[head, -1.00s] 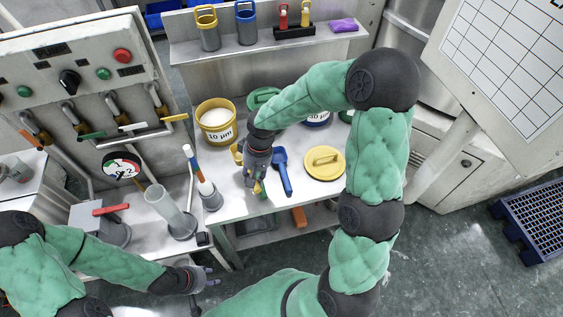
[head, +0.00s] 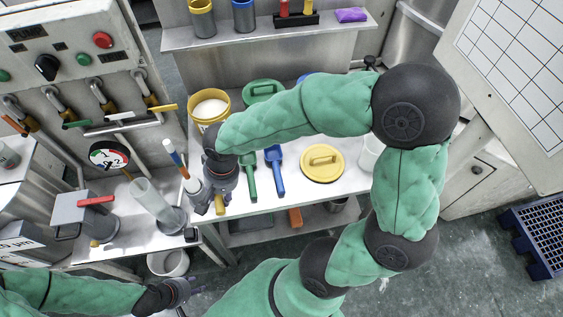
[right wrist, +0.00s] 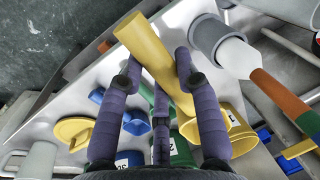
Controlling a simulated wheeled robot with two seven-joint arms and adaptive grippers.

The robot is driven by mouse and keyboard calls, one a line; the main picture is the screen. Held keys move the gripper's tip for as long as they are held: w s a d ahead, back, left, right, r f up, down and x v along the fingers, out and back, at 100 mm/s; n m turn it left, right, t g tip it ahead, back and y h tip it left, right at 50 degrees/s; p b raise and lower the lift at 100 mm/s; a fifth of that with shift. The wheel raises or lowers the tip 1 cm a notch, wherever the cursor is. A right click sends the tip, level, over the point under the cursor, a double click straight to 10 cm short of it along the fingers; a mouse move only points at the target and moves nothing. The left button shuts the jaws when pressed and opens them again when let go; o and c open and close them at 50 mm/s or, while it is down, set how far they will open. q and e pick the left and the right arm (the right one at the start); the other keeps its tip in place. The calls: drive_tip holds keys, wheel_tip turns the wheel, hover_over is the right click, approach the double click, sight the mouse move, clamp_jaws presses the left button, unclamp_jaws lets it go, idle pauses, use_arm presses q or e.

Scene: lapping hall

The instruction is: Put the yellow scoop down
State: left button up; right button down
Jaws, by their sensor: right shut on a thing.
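My right gripper (head: 217,199) is shut on the yellow scoop (right wrist: 147,48), whose yellow part spans between the fingers in the right wrist view. In the head view a short yellow end of the scoop (head: 219,206) shows below the fingers, near the table's (head: 262,201) front left edge. I cannot tell whether the scoop touches the table. The green scoop (head: 250,181) and blue scoop (head: 276,170) lie on the table to the right of the gripper. My left gripper (head: 188,288) is low at the left, away from the table; its opening is unclear.
A yellow tub (head: 210,96) of white powder stands behind my right gripper. A yellow lid (head: 322,164) lies to the right of the scoops. Bare table shows in front of the scoops.

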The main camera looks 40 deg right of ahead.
drive_tip(key=w+d+f+b, duration=0.1)
drive_tip(key=w, duration=0.1)
drive_tip(key=w+d+f, duration=0.2)
drive_tip(key=w, duration=0.1)
drive_tip(key=w+d+f+b, duration=0.1)
drive_tip(key=w, duration=0.1)
drive_tip(key=shift+w+d+f+b, duration=0.2)
drive_tip(key=shift+w+d+b, duration=0.1)
drive_tip(key=shift+w, duration=0.05)
drive_tip(key=w+f, duration=0.1)
drive_tip(key=w+d+f+b, duration=0.1)
drive_tip(key=f, duration=0.1)
drive_tip(key=w+d+f+b, duration=0.1)
drive_tip(key=f, duration=0.1)
drive_tip(key=shift+w+d, duration=0.15)
drive_tip(key=shift+w, duration=0.2)
drive_tip(key=f, duration=0.1)
drive_tip(key=f+b, duration=0.2)
drive_tip(key=shift+w+d+f, duration=0.15)
drive_tip(key=shift+w+f, duration=0.15)
drive_tip(key=shift+f, duration=0.1)
drive_tip(key=shift+r, duration=0.1)
drive_tip(key=c, duration=0.9)
unclamp_jaws()
